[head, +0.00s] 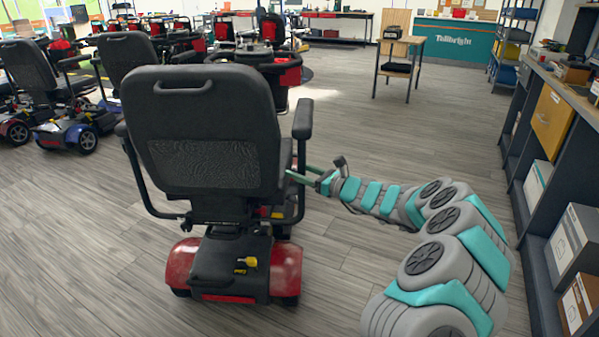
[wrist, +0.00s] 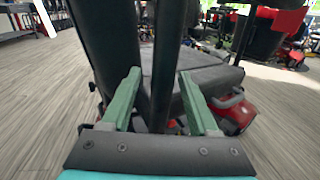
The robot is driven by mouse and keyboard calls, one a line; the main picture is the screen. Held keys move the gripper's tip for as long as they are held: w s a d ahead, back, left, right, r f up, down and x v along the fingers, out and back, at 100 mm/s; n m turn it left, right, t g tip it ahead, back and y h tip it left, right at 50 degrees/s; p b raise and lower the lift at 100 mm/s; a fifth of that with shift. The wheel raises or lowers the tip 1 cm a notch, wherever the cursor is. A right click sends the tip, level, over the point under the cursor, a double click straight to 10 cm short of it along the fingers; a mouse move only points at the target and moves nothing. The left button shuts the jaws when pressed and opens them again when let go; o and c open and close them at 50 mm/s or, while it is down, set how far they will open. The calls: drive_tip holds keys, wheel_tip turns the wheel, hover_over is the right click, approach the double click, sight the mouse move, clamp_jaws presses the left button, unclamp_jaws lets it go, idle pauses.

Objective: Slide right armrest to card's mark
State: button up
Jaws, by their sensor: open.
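The red scooter's black seat (head: 205,130) faces away from me in the head view. Its right armrest (head: 303,118) stands on the seat's right side. My gripper (head: 298,174) reaches in from the right, below the armrest pad. In the wrist view my gripper (wrist: 160,104) is open, with its two green fingers on either side of a dark upright post (wrist: 164,60), apparently the armrest's support. I cannot tell whether a finger touches it. The seat back (wrist: 105,40) fills the left there, and the seat cushion (wrist: 222,77) lies behind. I cannot make out a card or its mark.
Other scooters (head: 125,60) stand in rows at the left and behind. A shelf unit (head: 540,175) with boxes runs along the right. A small wooden stand (head: 400,62) and a teal counter (head: 462,42) are at the back.

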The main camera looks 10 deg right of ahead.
drive_tip(key=v, duration=0.7)
drive_tip(key=shift+s+d+b, duration=0.3)
drive_tip(key=s+a+r+n+g+y, duration=0.2)
drive_tip(key=s+a+r+n+g, duration=0.35)
drive_tip(key=s+a+n, duration=0.55)
drive_tip(key=s+a+n+g+h, duration=0.1)
drive_tip(key=s+a+n+g, duration=0.3)
drive_tip(key=s, duration=0.4)
drive_tip(key=s+a+n+g+h, duration=0.1)
drive_tip(key=s+a+n+g, duration=0.2)
drive_tip(key=s+a, duration=0.45)
drive_tip(key=s+d+f+n+h, duration=0.3)
drive_tip(key=s+d, duration=0.3)
drive_tip(key=s, duration=0.3)
drive_tip(key=s+d+f+n+g+h, duration=0.1)
drive_tip(key=s+d+f+n+h, duration=0.2)
drive_tip(key=s+d+h, duration=0.2)
drive_tip(key=s+d+f+n+g+h, duration=0.1)
drive_tip(key=s+d+f+n+h, duration=0.2)
drive_tip(key=s+d, duration=0.5)
drive_tip(key=s+h, duration=0.1)
drive_tip(key=s, duration=0.3)
drive_tip(key=shift+s+d+f+h, duration=0.25)
drive_tip(key=shift+s+h, duration=0.1)
drive_tip(key=shift+h, duration=0.05)
